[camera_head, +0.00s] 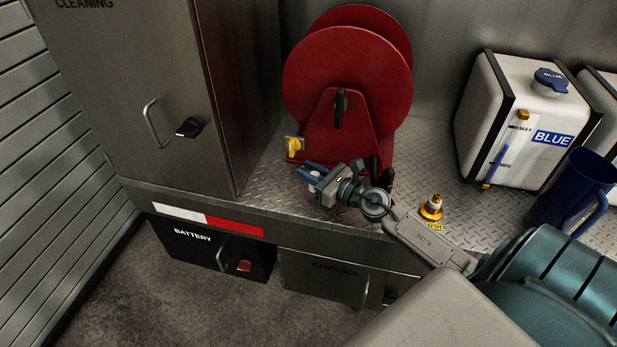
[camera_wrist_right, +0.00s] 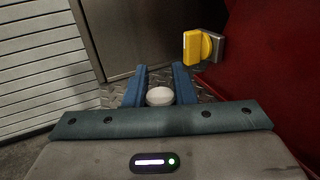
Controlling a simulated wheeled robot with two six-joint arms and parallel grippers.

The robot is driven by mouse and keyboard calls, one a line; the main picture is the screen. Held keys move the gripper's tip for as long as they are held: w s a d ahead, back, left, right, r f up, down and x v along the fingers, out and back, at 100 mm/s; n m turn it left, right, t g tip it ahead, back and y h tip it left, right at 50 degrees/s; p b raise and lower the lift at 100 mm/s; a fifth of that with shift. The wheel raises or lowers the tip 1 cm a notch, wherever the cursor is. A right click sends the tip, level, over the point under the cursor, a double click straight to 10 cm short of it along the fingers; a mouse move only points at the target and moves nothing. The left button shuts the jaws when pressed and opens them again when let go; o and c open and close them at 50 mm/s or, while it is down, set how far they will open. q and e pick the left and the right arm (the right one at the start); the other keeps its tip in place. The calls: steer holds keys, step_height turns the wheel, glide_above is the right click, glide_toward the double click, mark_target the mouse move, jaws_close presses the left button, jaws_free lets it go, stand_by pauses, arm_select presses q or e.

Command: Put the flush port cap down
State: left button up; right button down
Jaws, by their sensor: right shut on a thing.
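My right gripper (camera_head: 312,174) is over the metal deck, in front of the red hose reel, at the end of my arm that comes in from the right. In the right wrist view its blue fingers (camera_wrist_right: 159,82) are shut on a round whitish cap (camera_wrist_right: 160,96), the flush port cap. The cap sits low between the fingers, with deck plate beyond it. In the head view I cannot make out the cap clearly. A brass fitting with a "FLUSH" tag (camera_head: 431,207) stands upright on the deck, right of the gripper. My left gripper is not in view.
The red hose reel (camera_head: 345,75) stands behind the gripper. A yellow valve handle (camera_head: 294,146) is close by and shows in the right wrist view (camera_wrist_right: 198,48). A white "BLUE" tank (camera_head: 525,115) and blue jug (camera_head: 570,192) stand right. A grey cabinet (camera_head: 140,60) stands left.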

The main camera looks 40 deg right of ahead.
steer(key=shift+w+f+b, duration=0.15)
steer(key=shift+f+b, duration=1.05)
steer(key=shift+f, duration=0.6)
steer(key=shift+f, duration=0.15)
steer(key=c, duration=1.2)
jaws_free()
